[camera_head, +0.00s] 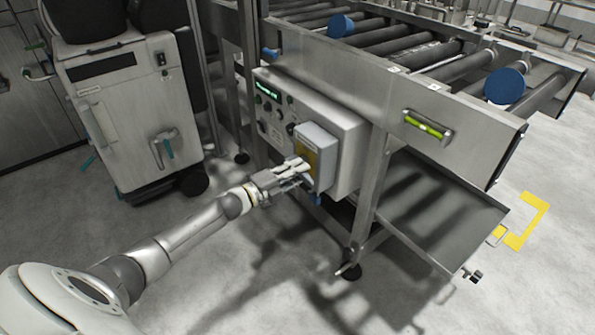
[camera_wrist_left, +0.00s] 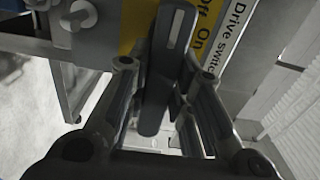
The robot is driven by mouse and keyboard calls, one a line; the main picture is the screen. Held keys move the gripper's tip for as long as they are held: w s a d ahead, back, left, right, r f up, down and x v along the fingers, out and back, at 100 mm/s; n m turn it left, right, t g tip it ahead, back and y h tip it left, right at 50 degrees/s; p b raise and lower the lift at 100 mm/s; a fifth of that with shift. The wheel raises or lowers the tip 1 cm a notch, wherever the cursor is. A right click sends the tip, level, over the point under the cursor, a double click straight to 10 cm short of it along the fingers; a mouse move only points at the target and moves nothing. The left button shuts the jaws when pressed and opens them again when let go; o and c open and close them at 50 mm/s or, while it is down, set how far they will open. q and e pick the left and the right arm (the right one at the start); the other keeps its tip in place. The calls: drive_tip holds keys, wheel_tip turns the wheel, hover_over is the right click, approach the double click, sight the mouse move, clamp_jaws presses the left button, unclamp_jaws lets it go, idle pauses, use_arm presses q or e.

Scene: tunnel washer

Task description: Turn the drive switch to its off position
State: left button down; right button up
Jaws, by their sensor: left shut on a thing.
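The drive switch is a dark bar handle (camera_wrist_left: 160,75) with a white mark near its upper end, in the left wrist view. It sits on a yellow plate (camera_wrist_left: 133,25) lettered "Off" and "On", beside a white "Drive switch" label (camera_wrist_left: 226,38). My left gripper (camera_wrist_left: 158,105) is shut on the handle, one finger on each side. The handle's upper end lies beside the lettering; I cannot tell which word its mark points to. In the head view my left gripper (camera_head: 298,172) is at the grey switch box (camera_head: 319,142) and hides the handle. My right gripper is not in view.
A control panel (camera_head: 270,117) with a green display and knobs is left of the switch box. A roller conveyor (camera_head: 400,50) stands above, with a metal tray (camera_head: 440,205) below right. A white wheeled machine (camera_head: 135,110) stands at left. Floor between is clear.

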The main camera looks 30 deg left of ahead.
use_arm(q)
drive_tip(key=c, duration=1.3)
unclamp_jaws()
drive_tip(key=v, duration=1.2)
